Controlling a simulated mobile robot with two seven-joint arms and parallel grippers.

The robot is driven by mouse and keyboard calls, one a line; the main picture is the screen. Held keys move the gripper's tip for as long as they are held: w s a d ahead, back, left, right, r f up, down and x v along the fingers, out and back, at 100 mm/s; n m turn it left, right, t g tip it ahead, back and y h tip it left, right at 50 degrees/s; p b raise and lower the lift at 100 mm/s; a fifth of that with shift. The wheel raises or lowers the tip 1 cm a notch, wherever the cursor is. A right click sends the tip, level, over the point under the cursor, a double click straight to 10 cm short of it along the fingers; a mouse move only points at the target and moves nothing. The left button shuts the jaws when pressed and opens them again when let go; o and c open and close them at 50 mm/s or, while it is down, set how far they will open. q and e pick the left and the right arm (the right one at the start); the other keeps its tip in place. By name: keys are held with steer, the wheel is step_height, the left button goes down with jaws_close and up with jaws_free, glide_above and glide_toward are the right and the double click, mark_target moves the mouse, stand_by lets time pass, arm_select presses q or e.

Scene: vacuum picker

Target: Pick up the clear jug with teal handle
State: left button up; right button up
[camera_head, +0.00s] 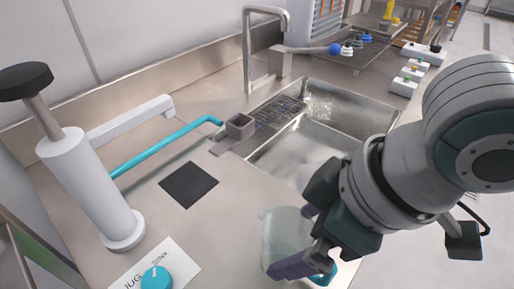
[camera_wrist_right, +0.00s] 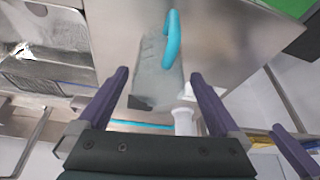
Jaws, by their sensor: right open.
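The clear jug (camera_head: 284,232) stands on the steel counter in front of the sink. Its teal handle shows only as a small piece near my right gripper in the head view; the rest is hidden. My right gripper (camera_head: 288,243) is open and empty at the jug, covering part of it. In the right wrist view, the jug (camera_wrist_right: 150,68) and its teal handle (camera_wrist_right: 172,40) appear between and beyond the open purple fingers (camera_wrist_right: 160,75). I cannot tell whether they touch. A separate purple finger-like piece at that view's right edge may be my left gripper (camera_wrist_right: 294,150).
A white pump-like cylinder (camera_head: 90,190) with a black knob stands at left, with a teal hose (camera_head: 165,145). A black square (camera_head: 188,184) and a teal dial (camera_head: 157,279) on a white label are on the counter. The sink (camera_head: 315,150) lies behind.

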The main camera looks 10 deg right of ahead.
steer(key=x, duration=0.4)
steer(key=shift+w+f+b, duration=0.1)
steer(key=shift+f+b, duration=0.15)
steer(key=shift+b, duration=0.15)
steer(key=shift+c, duration=0.2)
steer(key=c, duration=1.1)
